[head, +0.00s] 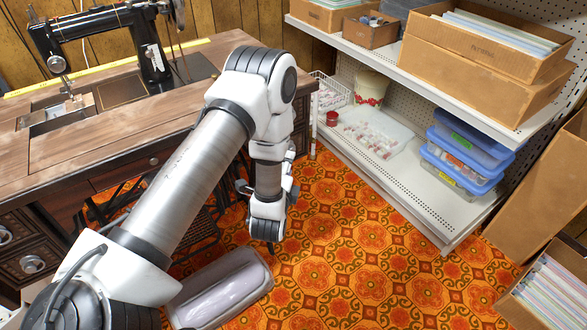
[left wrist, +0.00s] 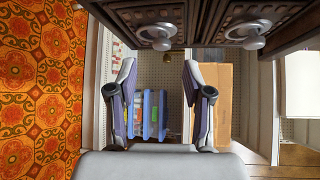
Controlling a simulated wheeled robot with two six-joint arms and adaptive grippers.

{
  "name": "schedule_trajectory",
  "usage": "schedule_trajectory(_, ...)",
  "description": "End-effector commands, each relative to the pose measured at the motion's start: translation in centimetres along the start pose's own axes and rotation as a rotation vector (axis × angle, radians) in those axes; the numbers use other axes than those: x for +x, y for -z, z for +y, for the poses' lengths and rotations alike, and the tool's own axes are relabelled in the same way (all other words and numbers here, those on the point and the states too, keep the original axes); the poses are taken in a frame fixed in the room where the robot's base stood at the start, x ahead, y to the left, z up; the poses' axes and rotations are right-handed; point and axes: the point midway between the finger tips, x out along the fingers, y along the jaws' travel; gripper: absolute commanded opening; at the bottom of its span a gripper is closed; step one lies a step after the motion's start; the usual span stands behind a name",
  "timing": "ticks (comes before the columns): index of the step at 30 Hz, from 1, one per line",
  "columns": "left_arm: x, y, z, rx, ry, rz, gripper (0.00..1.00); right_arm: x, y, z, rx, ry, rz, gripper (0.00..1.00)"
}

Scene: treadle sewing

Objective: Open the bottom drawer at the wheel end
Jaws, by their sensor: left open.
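In the left wrist view, which is turned sideways, two dark carved drawer fronts with metal ring pulls run along the top. The one nearer the carpet is the bottom drawer (left wrist: 125,20), with its ring pull (left wrist: 158,38). The other is the drawer above it (left wrist: 235,12). My left gripper (left wrist: 158,76) is open and empty, its fingers apart just short of the bottom drawer's pull and roughly lined up with it. In the head view my left gripper (head: 269,212) hangs low beside the treadle table (head: 100,135); my arm hides the wheel-end drawers there. My right gripper is not in view.
A black sewing machine (head: 100,25) stands on the table. A metal shelf (head: 450,205) with blue-lidded boxes (head: 465,155) stands to the right. Cardboard boxes (head: 545,215) stand at the far right. Patterned carpet (head: 360,250) between table and shelf is clear.

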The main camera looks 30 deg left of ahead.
Motion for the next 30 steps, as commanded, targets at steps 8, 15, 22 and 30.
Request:
schedule_trajectory(8,4.9,-0.1,-0.1,-0.001,0.004,-0.002,0.51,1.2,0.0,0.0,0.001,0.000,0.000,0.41)
schedule_trajectory(15,7.3,0.0,-0.2,0.000,-0.001,0.002,0.51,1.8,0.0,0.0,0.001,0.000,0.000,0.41)
schedule_trajectory(22,7.3,0.0,-0.2,0.000,-0.002,0.002,0.36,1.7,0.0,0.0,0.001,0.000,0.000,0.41)
schedule_trajectory(30,7.3,0.0,-0.2,0.000,-0.002,0.002,0.00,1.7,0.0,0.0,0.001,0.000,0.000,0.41)
